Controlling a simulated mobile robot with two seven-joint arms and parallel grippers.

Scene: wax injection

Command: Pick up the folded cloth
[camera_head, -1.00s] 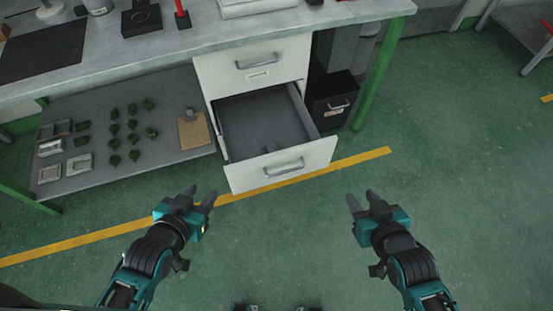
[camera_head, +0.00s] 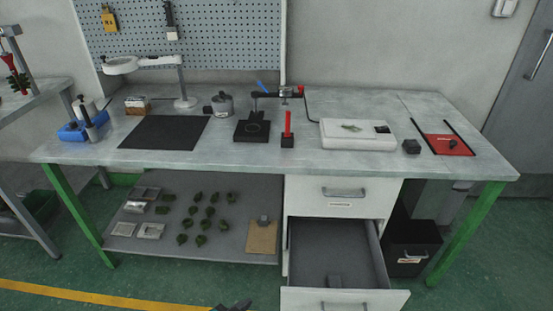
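I cannot make out a folded cloth for certain in this view. A dark tip of what seems to be my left gripper (camera_head: 232,306) just shows at the bottom edge, below the lower shelf. Its opening cannot be judged. My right gripper is out of view.
The workbench (camera_head: 260,160) carries a black mat (camera_head: 164,132), a lamp (camera_head: 183,90), a pot (camera_head: 222,104), a white box (camera_head: 350,142) and a red pad (camera_head: 446,146). Several green pieces and a clipboard (camera_head: 262,238) lie on the lower shelf (camera_head: 240,255). The open drawer juts forward.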

